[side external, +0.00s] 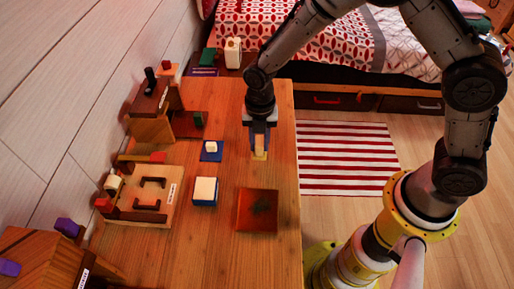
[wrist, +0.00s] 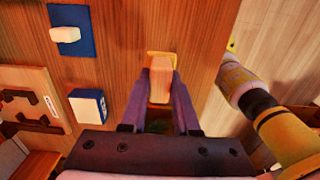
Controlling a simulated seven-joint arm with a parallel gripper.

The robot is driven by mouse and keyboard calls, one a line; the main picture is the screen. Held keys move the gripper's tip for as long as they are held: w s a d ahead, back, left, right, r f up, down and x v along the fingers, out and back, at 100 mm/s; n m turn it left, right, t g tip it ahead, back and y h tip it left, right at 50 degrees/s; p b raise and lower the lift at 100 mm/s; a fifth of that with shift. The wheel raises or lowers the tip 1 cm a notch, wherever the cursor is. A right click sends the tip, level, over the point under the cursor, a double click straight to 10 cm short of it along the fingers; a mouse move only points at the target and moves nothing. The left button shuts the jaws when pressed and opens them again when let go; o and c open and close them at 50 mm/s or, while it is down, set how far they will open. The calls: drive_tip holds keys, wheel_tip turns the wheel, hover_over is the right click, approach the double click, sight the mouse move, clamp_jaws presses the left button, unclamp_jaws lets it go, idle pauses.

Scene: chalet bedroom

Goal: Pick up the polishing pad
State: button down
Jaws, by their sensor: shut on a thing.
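The polishing pad, which I take to be the pale wooden handle on a flat yellow base, shows in the side view (side external: 260,155) and at the middle of the wrist view (wrist: 160,80). My gripper (side external: 260,146) points down over the right part of the wooden table. In the wrist view its two purple-grey fingers (wrist: 161,88) are shut on the handle from both sides. The yellow base shows just past the fingertips. I cannot tell whether it touches the table.
On the table (side external: 225,120) lie a blue plate with a white block (side external: 211,153), a blue-and-cream box (side external: 205,191) and an open orange-brown tray (side external: 257,211). Wooden racks and drawers (side external: 148,196) line the left wall. A bed (side external: 330,40) stands behind.

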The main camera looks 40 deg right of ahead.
drive_tip(key=s+d+r, duration=0.4)
drive_tip(key=s+r, duration=0.5)
drive_tip(key=s, duration=0.3)
drive_tip(key=shift+s+d, duration=0.2)
drive_tip(key=shift+s, duration=0.1)
